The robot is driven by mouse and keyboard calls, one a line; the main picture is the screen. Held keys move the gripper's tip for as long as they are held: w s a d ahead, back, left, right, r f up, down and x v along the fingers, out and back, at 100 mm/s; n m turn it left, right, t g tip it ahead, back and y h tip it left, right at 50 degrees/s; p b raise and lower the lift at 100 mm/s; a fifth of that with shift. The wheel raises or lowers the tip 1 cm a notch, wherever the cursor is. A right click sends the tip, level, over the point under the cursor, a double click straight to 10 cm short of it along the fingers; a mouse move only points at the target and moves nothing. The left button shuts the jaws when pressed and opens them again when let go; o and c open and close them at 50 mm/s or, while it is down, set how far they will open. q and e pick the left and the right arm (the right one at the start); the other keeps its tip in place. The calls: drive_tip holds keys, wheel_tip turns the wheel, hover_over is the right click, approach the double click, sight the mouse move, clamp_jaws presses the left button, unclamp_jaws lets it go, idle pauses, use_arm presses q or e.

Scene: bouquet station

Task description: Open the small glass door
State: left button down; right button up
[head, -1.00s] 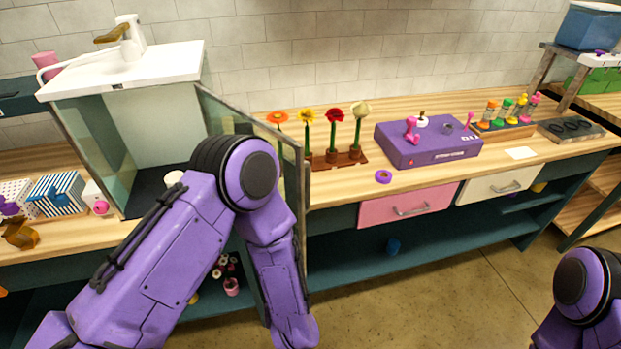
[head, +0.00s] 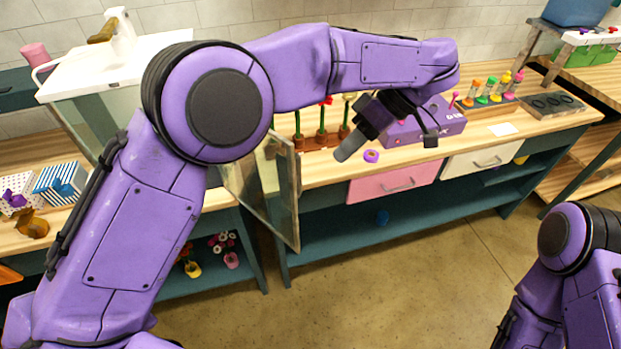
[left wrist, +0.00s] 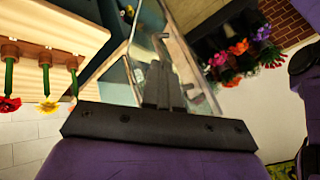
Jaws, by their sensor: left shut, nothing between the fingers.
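The small glass door (head: 258,192) belongs to the cabinet with the white top (head: 70,72). It stands swung out toward me, its framed free edge hanging past the counter front; my left arm hides part of it and much of the cabinet. My left gripper (head: 350,148) is to the right of the door's free edge, above the counter, shut and empty. In the left wrist view the fingers (left wrist: 163,88) are together, with the framed glass (left wrist: 196,75) behind them; I cannot tell whether they touch it. Only my right arm shows, at the lower right.
Potted flowers (head: 321,125) and a purple box (head: 440,122) stand on the counter right of the door. A purple ring (head: 371,156) lies near a pink drawer (head: 393,182). Open floor (head: 400,285) lies in front.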

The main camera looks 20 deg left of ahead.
use_arm(q)
drive_tip(key=s+a+f+b, duration=0.5)
drive_tip(key=b, duration=0.2)
drive_tip(key=shift+s+a+f, duration=0.25)
